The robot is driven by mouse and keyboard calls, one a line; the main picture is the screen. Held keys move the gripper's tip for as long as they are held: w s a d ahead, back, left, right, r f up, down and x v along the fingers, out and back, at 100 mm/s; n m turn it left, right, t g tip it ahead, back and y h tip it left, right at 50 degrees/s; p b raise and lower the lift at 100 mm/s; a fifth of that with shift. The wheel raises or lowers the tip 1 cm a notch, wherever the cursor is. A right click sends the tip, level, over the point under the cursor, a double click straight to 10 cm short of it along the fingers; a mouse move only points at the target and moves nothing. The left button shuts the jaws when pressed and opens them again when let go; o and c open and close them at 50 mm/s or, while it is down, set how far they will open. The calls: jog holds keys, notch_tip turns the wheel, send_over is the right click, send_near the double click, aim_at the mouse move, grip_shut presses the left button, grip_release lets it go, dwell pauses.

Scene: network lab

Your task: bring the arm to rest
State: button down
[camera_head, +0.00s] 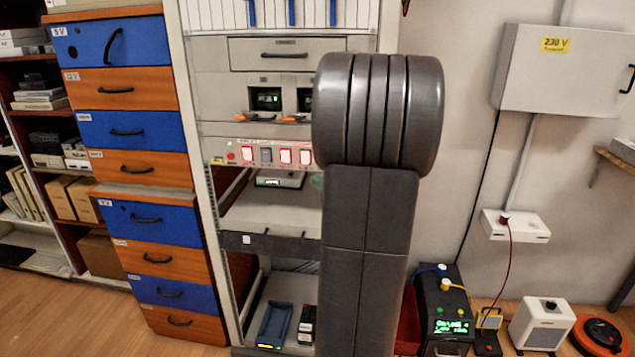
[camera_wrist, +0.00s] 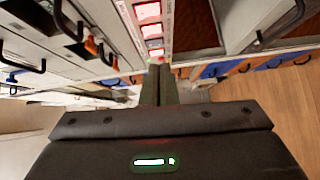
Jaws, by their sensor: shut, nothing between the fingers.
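My arm (camera_head: 368,220) stands upright in the middle of the head view, a thick dark grey link with a rounded, ribbed joint at its top. It covers part of the equipment rack behind it. My gripper (camera_wrist: 159,72) shows in the wrist view, its two narrow fingers close together with nothing seen between them. The dark gripper body with a green light fills the bottom of that view. The fingers point toward the rack's panel of red-lit switches (camera_wrist: 151,30). I cannot tell if they touch anything. In the head view the gripper is hidden behind the arm.
The rack (camera_head: 262,135) has a switch panel, shelves and a drawer. A blue and orange drawer cabinet (camera_head: 150,205) stands left of it. A wall box (camera_head: 565,70) hangs at the right. A black power unit (camera_head: 445,305) and a white box (camera_head: 541,322) stand on the floor below.

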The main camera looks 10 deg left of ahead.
jog(key=w+a+p, duration=0.2)
jog(key=w+a, duration=0.3)
jog(key=a, duration=0.4)
jog(key=v, duration=0.6)
jog(key=shift+d+r, duration=0.1)
